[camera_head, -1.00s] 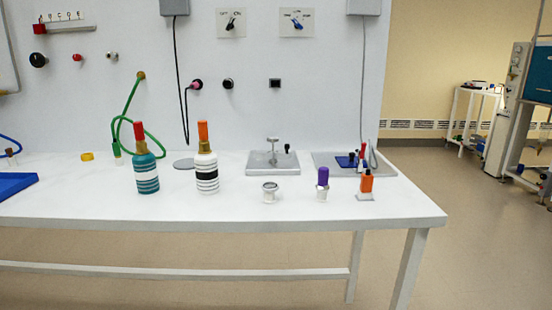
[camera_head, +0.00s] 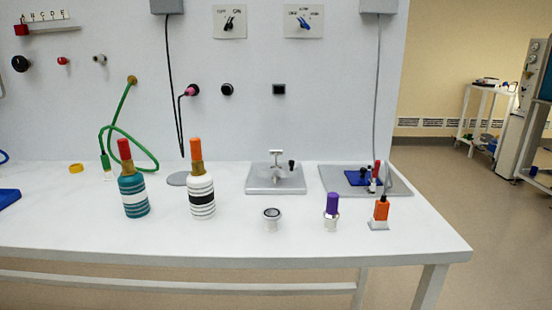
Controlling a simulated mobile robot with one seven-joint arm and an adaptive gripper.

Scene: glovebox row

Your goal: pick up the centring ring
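A small round metallic ring (camera_head: 272,213), which looks like the centring ring, lies flat on top of a short white stand (camera_head: 272,225) near the front of the white bench. It has a pale rim and a dark middle; it is too small to make out finer detail. A yellow ring (camera_head: 76,168) lies on the bench at the far left, and I cannot rule it out as the centring ring. My gripper is not in view.
On the white bench (camera_head: 300,247), teal-striped (camera_head: 134,198) and white-striped (camera_head: 201,199) bottles stand left of the stand. Right of it are a purple-topped piece (camera_head: 332,206) and an orange block (camera_head: 381,210). Behind are two grey plates (camera_head: 262,187) (camera_head: 335,189). The front strip is clear.

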